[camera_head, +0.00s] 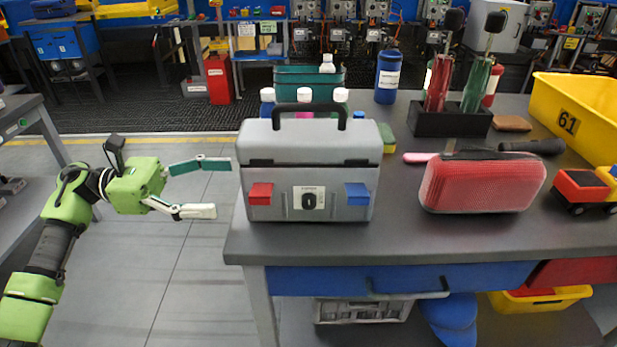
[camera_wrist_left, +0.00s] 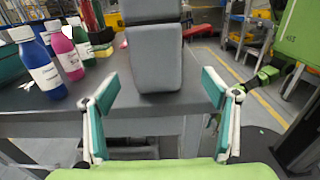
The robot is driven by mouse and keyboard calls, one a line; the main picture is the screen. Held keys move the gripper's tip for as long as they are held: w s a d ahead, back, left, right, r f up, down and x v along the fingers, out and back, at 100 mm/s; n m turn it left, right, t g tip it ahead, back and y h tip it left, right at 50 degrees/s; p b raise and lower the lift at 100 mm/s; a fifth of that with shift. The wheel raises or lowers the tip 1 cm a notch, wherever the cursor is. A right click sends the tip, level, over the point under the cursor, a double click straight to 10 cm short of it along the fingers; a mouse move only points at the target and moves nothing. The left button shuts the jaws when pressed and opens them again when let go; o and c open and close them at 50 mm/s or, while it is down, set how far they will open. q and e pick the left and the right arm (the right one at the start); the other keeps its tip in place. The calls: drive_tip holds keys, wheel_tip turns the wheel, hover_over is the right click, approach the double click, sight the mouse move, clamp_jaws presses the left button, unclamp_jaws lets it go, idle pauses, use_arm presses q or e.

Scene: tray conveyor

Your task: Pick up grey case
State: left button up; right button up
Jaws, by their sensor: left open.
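The grey case (camera_head: 310,150) stands upright at the left end of the grey table. It has a dark top handle (camera_head: 309,107), a red latch, a blue latch and a dark dial on its front. My left gripper (camera_head: 222,187) is open and empty, just left of the case and off the table's edge. In the left wrist view the grey end of the case (camera_wrist_left: 153,62) lies ahead between the open fingertips (camera_wrist_left: 157,90), with a gap. My right gripper is not seen in the head view; a green arm part shows at the right of the wrist view, its fingers unclear.
Several bottles and a green bin (camera_head: 308,80) stand behind the case. A red case (camera_head: 482,182) lies to its right, with a black tool holder (camera_head: 450,120) behind. A yellow bin (camera_head: 585,105) and toy truck (camera_head: 585,188) are farther right. The floor left of the table is clear.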

sight(251, 185)
use_arm(q)
drive_tip(key=d, duration=0.6)
drive_tip(key=shift+d+r+p, duration=0.1)
drive_tip(key=shift+d+p, duration=0.3)
drive_tip(key=shift+w+d+r+p, duration=0.15)
drive_tip(key=shift+d+p, duration=0.1)
drive_tip(key=shift+d, duration=1.1)
drive_tip(key=shift+w+d+r+p, duration=0.15)
drive_tip(key=shift+d+p, duration=0.1)
drive_tip(key=shift+d, duration=1.1)
drive_tip(key=c, duration=1.4)
drive_tip(key=shift+r, duration=0.1)
drive_tip(key=c, duration=0.4)
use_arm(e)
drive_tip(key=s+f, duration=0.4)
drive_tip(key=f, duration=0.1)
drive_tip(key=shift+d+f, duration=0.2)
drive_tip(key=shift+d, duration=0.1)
use_arm(q)
drive_tip(key=shift+c, duration=0.2)
